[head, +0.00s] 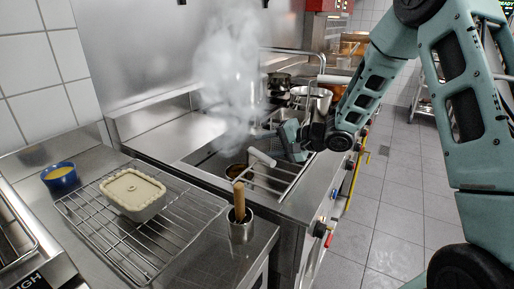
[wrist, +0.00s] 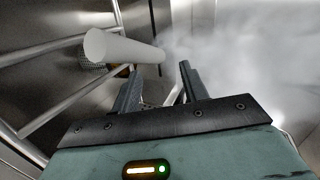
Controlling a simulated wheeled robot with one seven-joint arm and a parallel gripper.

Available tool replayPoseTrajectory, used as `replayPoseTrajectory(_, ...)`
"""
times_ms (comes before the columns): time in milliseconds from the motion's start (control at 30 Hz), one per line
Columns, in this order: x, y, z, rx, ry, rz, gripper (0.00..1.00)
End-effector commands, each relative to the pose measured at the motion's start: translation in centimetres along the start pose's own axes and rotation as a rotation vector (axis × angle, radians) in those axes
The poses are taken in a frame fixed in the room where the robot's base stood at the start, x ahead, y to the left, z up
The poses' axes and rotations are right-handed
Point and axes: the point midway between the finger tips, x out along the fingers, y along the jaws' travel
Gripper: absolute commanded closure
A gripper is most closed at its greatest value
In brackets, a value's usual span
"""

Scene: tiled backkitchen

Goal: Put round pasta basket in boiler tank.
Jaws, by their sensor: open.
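The boiler tank (head: 207,157) is a steel well in the counter with metal rails along its right side. Steam rises over it and blurs its inside. A thick white handle (head: 262,158) lies over the rails; it also shows in the wrist view (wrist: 122,48), with a bit of mesh behind it. A round rim (head: 236,171) shows low in the tank area; I cannot tell whether it belongs to the round pasta basket, which is mostly hidden. My gripper (head: 268,130) is just above and behind the handle. In the wrist view its open fingers (wrist: 160,88) are empty, with the handle beyond, to the upper left.
A wire rack (head: 190,222) with a cream-coloured tub (head: 132,193) is at the front left, beside a blue bowl (head: 60,177). A steel cup (head: 241,230) with a wooden-handled tool stands at the counter's front. Pots (head: 312,97) stand behind my gripper.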

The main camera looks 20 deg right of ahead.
Motion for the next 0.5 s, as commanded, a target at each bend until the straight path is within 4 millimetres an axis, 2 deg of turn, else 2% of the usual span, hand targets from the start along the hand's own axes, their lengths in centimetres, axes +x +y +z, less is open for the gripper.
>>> replayPoseTrajectory(33, -1.3, -0.1, -0.1, 0.001, 0.004, 0.001, 0.56)
replayPoseTrajectory(200, -4.6, -0.1, -0.1, -0.001, 0.004, 0.001, 0.56)
replayPoseTrajectory(333, -6.2, -0.1, 0.0, -0.001, 0.001, 0.000, 0.56)
replayPoseTrajectory(500, -7.2, 0.0, 0.0, 0.001, 0.001, 0.001, 0.56)
